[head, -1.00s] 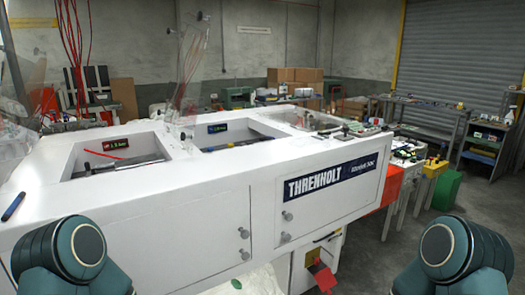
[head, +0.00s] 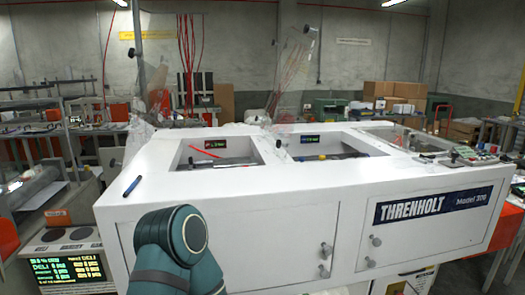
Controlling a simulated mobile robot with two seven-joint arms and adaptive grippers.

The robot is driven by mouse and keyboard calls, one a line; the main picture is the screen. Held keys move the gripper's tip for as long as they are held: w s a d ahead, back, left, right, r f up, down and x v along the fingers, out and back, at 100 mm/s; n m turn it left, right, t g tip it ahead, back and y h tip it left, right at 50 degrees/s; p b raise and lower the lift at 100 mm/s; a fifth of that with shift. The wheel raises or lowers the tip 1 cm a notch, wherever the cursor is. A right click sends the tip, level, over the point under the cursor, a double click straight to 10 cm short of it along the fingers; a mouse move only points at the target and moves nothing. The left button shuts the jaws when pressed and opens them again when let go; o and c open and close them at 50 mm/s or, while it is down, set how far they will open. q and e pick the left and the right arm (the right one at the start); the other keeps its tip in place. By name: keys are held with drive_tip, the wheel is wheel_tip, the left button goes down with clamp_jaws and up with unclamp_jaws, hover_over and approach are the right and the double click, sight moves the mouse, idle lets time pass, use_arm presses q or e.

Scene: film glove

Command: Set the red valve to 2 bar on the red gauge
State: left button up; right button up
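A small dark display with red characters (head: 215,143) sits at the back of the left recess in the white machine (head: 250,200). It looks like the red gauge, but its number is too small to read. A second display with green characters (head: 310,139) sits in the recess to its right. A thin red strip (head: 203,153) shows in the left recess; I cannot tell if it belongs to a valve. No red valve is clearly visible. A teal link of my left arm rises at the bottom, but neither gripper is in view.
A dark blue pen (head: 132,186) lies on the machine's left top corner. A scale with a lit display (head: 65,268) stands at the lower left. The machine's front has cabinet doors with round knobs (head: 325,252). Workbenches and cardboard boxes (head: 393,90) stand behind.

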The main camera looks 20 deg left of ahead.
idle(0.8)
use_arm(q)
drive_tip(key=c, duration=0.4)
